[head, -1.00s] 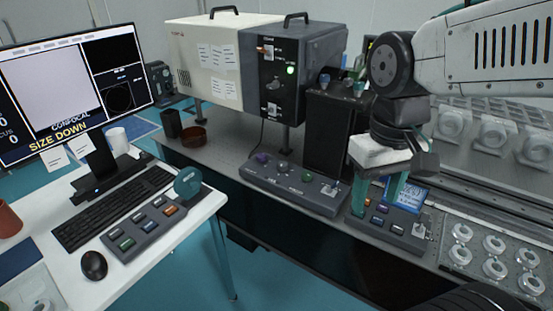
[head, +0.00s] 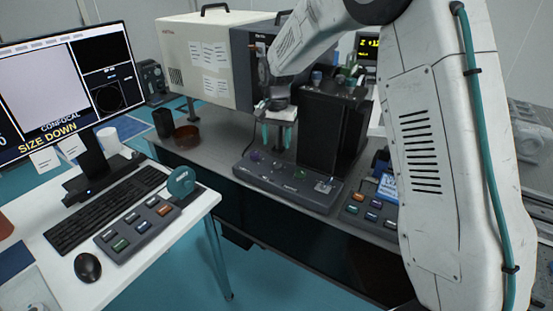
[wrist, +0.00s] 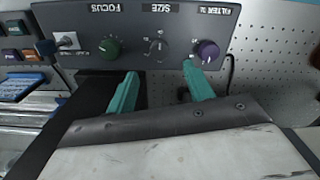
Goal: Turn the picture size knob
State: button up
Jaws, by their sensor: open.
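The picture size knob (wrist: 158,47) is a small grey-black knob under the label SIZE in the wrist view, between a green FOCUS knob (wrist: 109,47) and a purple FILTER knob (wrist: 206,50). All three sit on a dark control panel, which is also in the head view (head: 278,187). My gripper (wrist: 160,72) is open and empty, its teal fingers spread to either side of the size knob's line and apart from it. In the head view my gripper (head: 276,138) hangs above and behind the panel's knobs.
A black upright block (head: 321,130) stands close right of my gripper, and a cream-and-grey instrument box (head: 205,60) is behind. A second button box (head: 370,212) is farther right. The monitor (head: 70,85) reads "CONFOCAL" and "SIZE DOWN".

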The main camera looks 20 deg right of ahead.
aim_at(277, 161)
jog(key=shift+f+m, duration=0.3)
jog(key=shift+f, duration=0.1)
notch_tip(277, 161, down, 7)
jog(key=c, duration=1)
